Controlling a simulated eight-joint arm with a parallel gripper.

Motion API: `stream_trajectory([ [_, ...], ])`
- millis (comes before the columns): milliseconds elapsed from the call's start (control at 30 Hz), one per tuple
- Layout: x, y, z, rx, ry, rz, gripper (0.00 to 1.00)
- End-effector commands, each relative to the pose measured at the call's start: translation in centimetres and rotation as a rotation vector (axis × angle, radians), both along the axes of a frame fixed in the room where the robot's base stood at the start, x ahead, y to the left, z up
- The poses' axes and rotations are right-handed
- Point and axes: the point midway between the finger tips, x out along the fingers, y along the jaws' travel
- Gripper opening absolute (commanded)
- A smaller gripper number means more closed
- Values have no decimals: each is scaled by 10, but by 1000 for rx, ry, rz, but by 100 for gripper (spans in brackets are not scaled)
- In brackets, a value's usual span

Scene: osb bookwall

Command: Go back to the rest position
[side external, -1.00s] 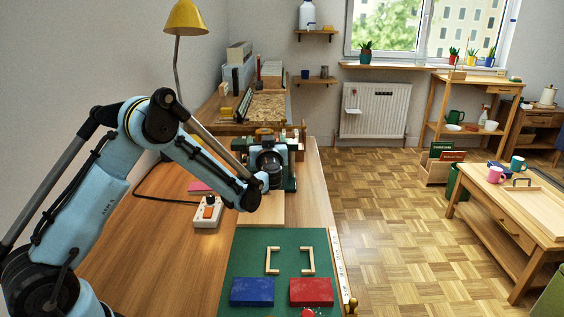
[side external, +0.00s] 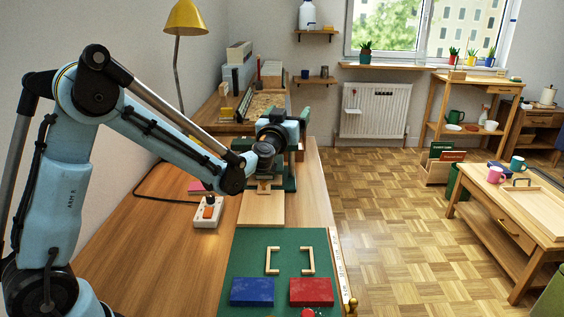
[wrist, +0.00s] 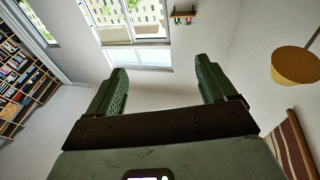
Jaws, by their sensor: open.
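My gripper (side external: 303,118) is raised above the far part of the workbench (side external: 150,235), pointing away from the side camera and largely hidden behind my wrist. In the wrist view its two green fingers (wrist: 162,75) are spread wide with nothing between them. That view looks out at the wall and window, not down at the bench.
Below my wrist stands a green device (side external: 287,181) beside a pale board (side external: 261,208). A green mat (side external: 272,240) carries blue (side external: 252,292) and red (side external: 311,292) blocks. A yellow lamp (side external: 185,17) stands at the left. Open floor lies right of the bench.

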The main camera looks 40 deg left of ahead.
Motion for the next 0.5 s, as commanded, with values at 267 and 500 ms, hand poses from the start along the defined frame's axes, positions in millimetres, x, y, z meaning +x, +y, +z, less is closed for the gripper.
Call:
stream_trajectory([
  [267, -32, -82, 40, 5, 104, -404, 84],
  [500, -93, -130, 16, -49, 368, -627, 84],
])
